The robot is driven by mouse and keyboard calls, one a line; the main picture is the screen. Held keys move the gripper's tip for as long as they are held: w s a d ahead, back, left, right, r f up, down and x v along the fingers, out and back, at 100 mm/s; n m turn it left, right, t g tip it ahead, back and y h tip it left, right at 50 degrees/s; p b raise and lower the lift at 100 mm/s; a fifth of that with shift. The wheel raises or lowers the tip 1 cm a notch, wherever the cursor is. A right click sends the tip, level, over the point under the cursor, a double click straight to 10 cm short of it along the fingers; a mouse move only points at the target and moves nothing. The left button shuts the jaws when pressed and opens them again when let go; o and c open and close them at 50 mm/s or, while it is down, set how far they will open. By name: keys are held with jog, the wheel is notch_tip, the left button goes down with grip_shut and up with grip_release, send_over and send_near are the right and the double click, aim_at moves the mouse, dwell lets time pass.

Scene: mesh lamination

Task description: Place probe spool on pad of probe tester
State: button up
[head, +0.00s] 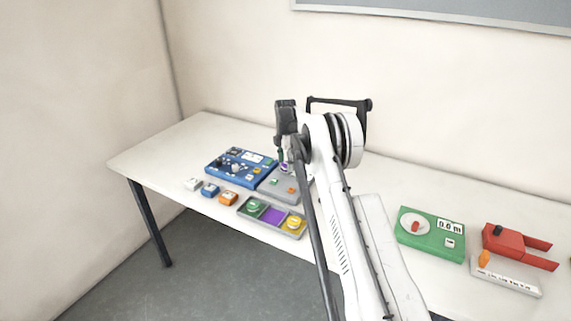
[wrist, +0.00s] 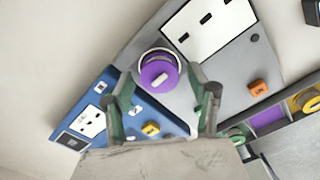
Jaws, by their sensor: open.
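A purple spool (wrist: 158,74) with a white bar on top sits at the edge of a grey unit (wrist: 222,85), apparently the probe tester, in a pale round seat that seems to be its pad. In the head view, the grey unit (head: 268,189) lies right of a blue unit, and a bit of the purple spool (head: 284,168) shows. My gripper (wrist: 160,78) is open, with its green-tipped fingers on either side of the spool and apart from it. In the head view, my gripper (head: 284,160) is over the grey unit, partly hidden by my arm.
A blue unit (head: 228,172) adjoins the grey one. In front stands a tray (head: 246,213) with green and yellow spools and an empty purple compartment. Several small blocks (head: 210,188) lie to its left. A green device (head: 430,240) and red tool (head: 505,240) are at the right.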

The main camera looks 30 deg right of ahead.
notch_tip(320, 180, up, 12)
notch_tip(320, 180, up, 15)
jog(key=m+t, duration=0.2)
jog(key=m, duration=0.3)
send_over(286, 164)
jog(key=s+a, duration=0.8)
jog(key=a, duration=0.1)
jog(key=s+a+r+m+t, duration=0.1)
jog(key=s+a+r+m, duration=0.2)
jog(key=s, duration=0.4)
jog(key=s+a+r+m+t, duration=0.1)
jog(key=s+a+r, duration=0.25)
jog(key=s, duration=0.35)
jog(key=s+a+m+t, duration=0.1)
jog(key=s+a+m, duration=0.15)
jog(key=s, duration=0.55)
jog(key=s+a+m, duration=0.2)
jog(key=s+a, duration=0.2)
jog(key=s, duration=0.3)
jog(key=s+a+f+m+t, duration=0.1)
jog(key=s+a+f+m, duration=0.1)
jog(key=s+f, duration=0.3)
jog(key=s+a+f+m+t, duration=0.1)
jog(key=s+f+m, duration=0.2)
jog(key=s, duration=0.8)
notch_tip(286, 164, down, 2)
jog(key=shift+a+f+b, duration=0.25)
jog(key=shift+a+b, duration=0.1)
jog(key=shift+b, duration=0.05)
